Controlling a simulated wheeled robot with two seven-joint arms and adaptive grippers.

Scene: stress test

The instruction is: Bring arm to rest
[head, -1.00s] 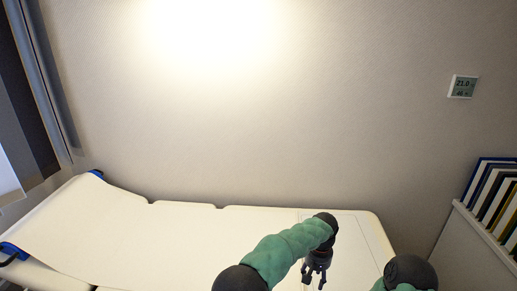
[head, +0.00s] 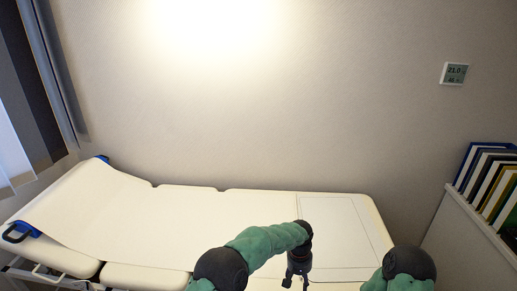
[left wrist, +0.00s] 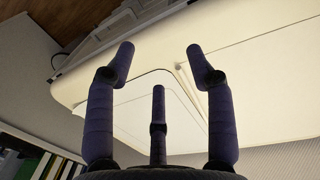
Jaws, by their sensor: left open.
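My left arm (head: 265,243), in a green sleeve with dark joints, reaches in from the bottom of the head view. Its gripper (head: 297,278) points down over the right end of the white examination couch (head: 235,212). In the left wrist view the left gripper (left wrist: 157,70) has its dark fingers spread apart with nothing between them. The couch fills the space beyond the fingers there. Part of my right arm (head: 408,268) shows at the bottom right of the head view; its gripper is out of view.
A cabinet (head: 465,225) with several binders (head: 490,180) stands at the right. A wall display (head: 454,73) hangs above. Blinds (head: 40,80) hang at the left. The couch top looks clear.

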